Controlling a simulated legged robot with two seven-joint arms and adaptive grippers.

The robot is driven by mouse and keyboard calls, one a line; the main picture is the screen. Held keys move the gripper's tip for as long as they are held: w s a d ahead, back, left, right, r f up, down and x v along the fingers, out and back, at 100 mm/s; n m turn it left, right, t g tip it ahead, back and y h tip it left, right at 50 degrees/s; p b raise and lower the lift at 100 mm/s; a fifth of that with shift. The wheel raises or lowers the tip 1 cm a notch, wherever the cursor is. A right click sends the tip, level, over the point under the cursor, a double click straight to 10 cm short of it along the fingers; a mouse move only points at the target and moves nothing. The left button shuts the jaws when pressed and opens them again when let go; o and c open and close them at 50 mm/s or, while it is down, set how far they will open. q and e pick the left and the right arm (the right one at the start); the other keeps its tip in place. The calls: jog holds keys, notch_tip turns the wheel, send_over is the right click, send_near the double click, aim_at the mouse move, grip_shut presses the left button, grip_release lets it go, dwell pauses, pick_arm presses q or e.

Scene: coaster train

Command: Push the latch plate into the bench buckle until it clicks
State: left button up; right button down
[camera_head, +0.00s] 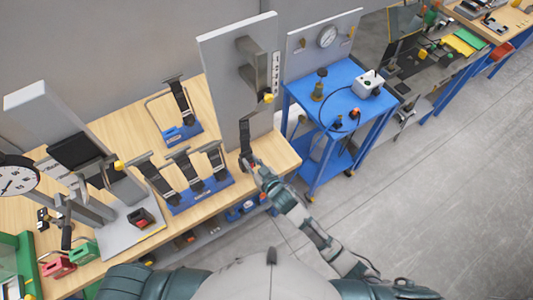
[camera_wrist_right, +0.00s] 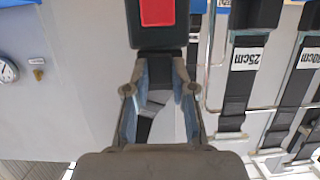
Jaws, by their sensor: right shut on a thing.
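My right gripper (camera_wrist_right: 160,80) reaches the lower end of the upright grey panel. It also shows in the head view (camera_head: 250,166). A black buckle body with a red button (camera_wrist_right: 157,12) is just beyond the fingertips in the wrist view. I cannot tell whether the plate is inside it. A black strap (camera_head: 245,134) hangs on the panel above the gripper. My left gripper is not in view.
A blue rack (camera_head: 205,197) with several black straps stands left of the gripper on the wooden bench. A grey base plate (camera_head: 130,242) with a red-buttoned buckle (camera_head: 141,218) lies further left. A blue cart (camera_head: 345,98) stands right of the bench.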

jog(key=c, duration=0.9)
grip_release()
jog(key=shift+s+d, duration=0.1)
jog(key=shift+s+d+r, duration=0.15)
jog(key=shift+s+d, duration=0.05)
jog(key=shift+s, duration=0.1)
jog(key=v, duration=1.1)
